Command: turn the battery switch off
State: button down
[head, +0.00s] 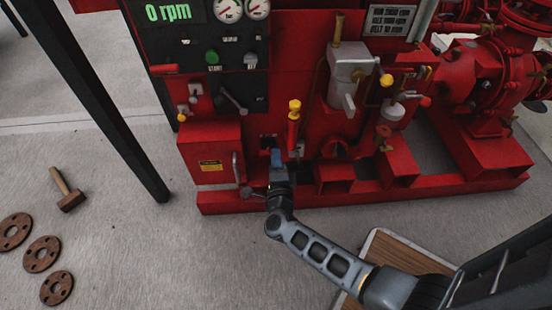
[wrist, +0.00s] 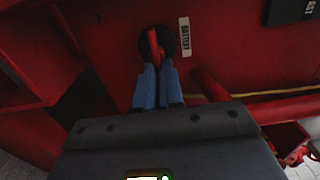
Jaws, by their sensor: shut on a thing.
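The battery switch is a red handle (wrist: 153,46) on a dark round base (wrist: 169,40), beside a white label reading BATTERY (wrist: 184,36) in the wrist view. My gripper (wrist: 157,72) has blue fingers closed together around the lower end of the red handle. The handle points roughly up and down in the wrist view, tilted slightly. In the head view my gripper (head: 276,158) reaches the low part of the red pump frame (head: 320,75), and its fingers and arm hide the switch there.
A red box with a yellow label (head: 210,165) and a grey lever stands left of my gripper. Yellow-topped valve parts (head: 294,106) rise just right of it. A control panel (head: 200,45) is above. A hammer (head: 68,192) and rusty flanges (head: 42,254) lie on the floor at left.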

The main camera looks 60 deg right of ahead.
jog(key=shift+f, duration=0.1)
jog(key=c, duration=1.3)
grip_release()
jog(key=shift+o, duration=0.2)
jog(key=p+v, duration=0.2)
jog(key=v, duration=0.6)
